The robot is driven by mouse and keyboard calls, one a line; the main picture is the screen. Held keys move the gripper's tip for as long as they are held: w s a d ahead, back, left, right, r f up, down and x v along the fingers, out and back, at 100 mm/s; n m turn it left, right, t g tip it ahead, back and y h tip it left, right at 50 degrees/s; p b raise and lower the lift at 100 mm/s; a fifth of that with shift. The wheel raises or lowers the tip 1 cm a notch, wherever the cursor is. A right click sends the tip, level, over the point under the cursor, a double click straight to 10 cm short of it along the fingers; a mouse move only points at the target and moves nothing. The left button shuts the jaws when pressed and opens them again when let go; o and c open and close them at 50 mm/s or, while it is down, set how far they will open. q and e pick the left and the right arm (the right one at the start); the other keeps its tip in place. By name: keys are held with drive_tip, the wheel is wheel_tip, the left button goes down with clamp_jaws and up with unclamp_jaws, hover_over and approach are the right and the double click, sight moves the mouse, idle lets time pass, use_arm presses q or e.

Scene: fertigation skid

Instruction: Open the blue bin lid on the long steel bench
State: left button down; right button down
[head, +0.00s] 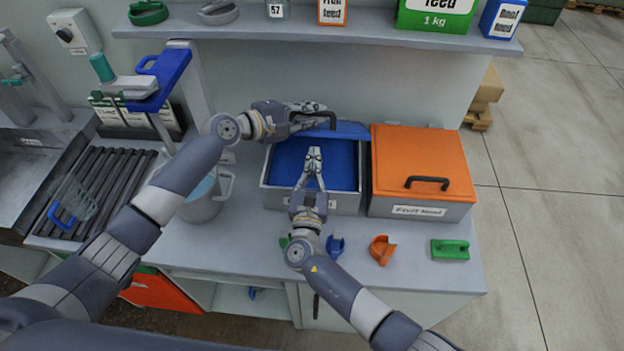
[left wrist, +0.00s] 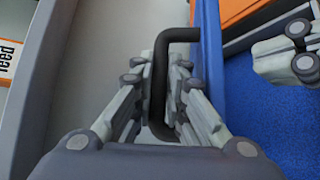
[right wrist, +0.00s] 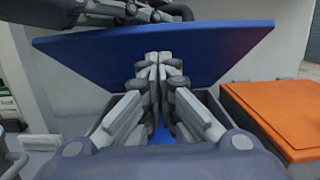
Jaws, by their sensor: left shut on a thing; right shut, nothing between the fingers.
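The blue bin lid (head: 352,130) is raised and tilted back at the rear of the grey bin (head: 345,204). The lid also shows broadly in the right wrist view (right wrist: 95,62) and edge-on in the left wrist view (left wrist: 210,70). My left gripper (head: 322,116) is shut on the lid's black handle (left wrist: 160,85). The open bin shows a blue inside (left wrist: 250,115). My right gripper (head: 314,153) is shut and empty, above the bin opening in front of the lid; whether it touches the lid I cannot tell.
An orange-lidded bin (head: 424,160) stands shut close on the right. A shelf (head: 300,32) with boxes runs behind and above. A metal pot (head: 203,203) stands on the left. Blue, orange (head: 382,250) and green (head: 450,250) small items lie along the bench front.

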use_arm(q)
drive_tip(key=shift+a, duration=0.1)
use_arm(e)
drive_tip(key=shift+w+r, duration=0.55)
drive_tip(key=shift+r, duration=0.2)
